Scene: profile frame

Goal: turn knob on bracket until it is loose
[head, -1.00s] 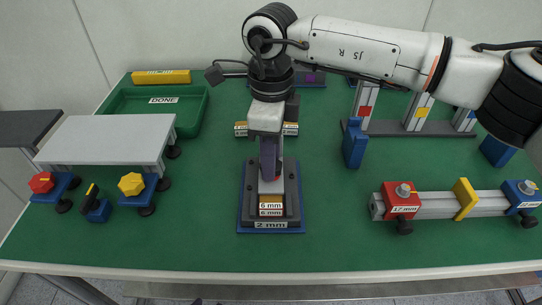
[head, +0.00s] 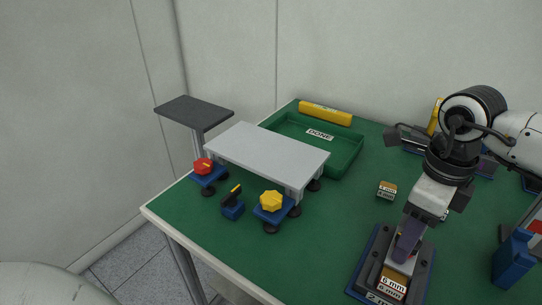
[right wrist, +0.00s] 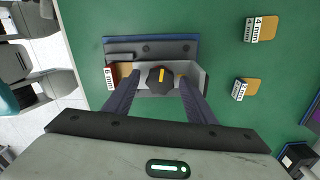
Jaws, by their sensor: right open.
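In the right wrist view a dark knob (right wrist: 160,80) with a yellow mark sits on a light grey bracket (right wrist: 196,76) in a fixture on the green table. My right gripper (right wrist: 159,86) is open, with one finger on each side of the knob; I cannot tell whether they touch it. In the head view the right gripper (head: 407,246) points down over the fixture (head: 364,273), which hides the knob there. A red knob (head: 203,165) and a yellow knob (head: 272,201) sit on blue mounts beside a grey plate. My left gripper is not in view.
The grey plate (head: 262,148) stands on the table's left side. Behind it is a green DONE tray (head: 346,149) with a yellow bar (head: 325,113) at its back. Small labelled blocks (head: 387,190) lie beyond the fixture. A blue block (head: 513,257) stands to its right.

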